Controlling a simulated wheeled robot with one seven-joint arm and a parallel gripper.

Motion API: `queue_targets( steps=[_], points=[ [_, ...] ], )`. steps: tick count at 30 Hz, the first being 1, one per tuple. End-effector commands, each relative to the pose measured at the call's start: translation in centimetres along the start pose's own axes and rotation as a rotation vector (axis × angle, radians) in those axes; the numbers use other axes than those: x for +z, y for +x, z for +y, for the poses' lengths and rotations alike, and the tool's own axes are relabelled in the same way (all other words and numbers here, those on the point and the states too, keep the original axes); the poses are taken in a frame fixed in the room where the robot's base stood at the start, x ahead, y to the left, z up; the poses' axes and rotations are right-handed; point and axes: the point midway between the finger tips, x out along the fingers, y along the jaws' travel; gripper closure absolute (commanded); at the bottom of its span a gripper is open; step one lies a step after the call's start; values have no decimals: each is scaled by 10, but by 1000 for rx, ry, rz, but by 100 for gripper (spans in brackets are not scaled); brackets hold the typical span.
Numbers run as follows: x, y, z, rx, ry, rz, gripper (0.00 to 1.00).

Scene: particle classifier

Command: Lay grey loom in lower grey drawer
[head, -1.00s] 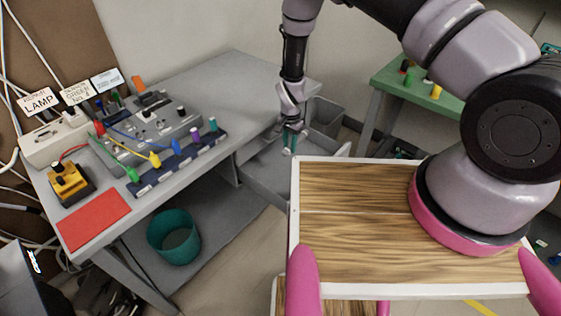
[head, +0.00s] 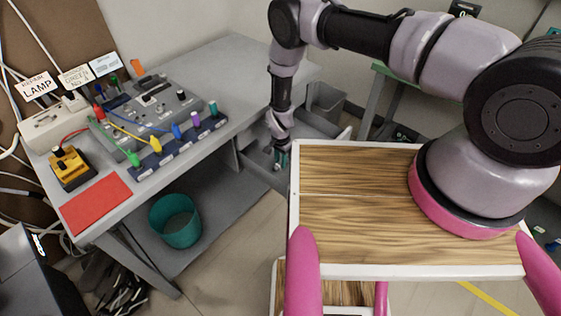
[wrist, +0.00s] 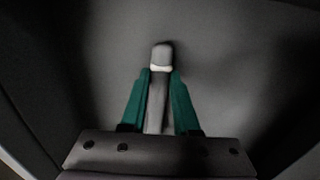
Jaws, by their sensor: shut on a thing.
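The grey loom (wrist: 160,58) shows in the wrist view as a short grey piece with a pale band. My gripper (wrist: 160,78) has green fingers shut on it, and its rounded end sticks out past the fingertips. A plain grey surface lies behind it, with grey walls at both sides. In the head view my gripper (head: 281,158) points down inside the open lower grey drawer (head: 262,176) under the right end of the desk. The loom is too small and hidden to make out there. I cannot tell whether it touches the drawer floor.
The grey desk (head: 240,75) carries a cable panel (head: 160,115) and a red mat (head: 95,203). A teal bin (head: 175,222) stands below. Another open grey drawer or bin (head: 327,103) is behind my wrist. My wooden-topped base fills the front right.

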Motion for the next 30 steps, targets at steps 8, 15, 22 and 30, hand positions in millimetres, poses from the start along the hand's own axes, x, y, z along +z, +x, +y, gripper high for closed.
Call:
queue_targets(
  steps=[8,15,22,30],
  points=[
    [0,1,0,0,0,0,100],
    [0,3,0,0,-1,0,41],
    [0,2,0,0,-1,0,41],
    [0,-32,-2,-3,-1,1,41]
  ],
)
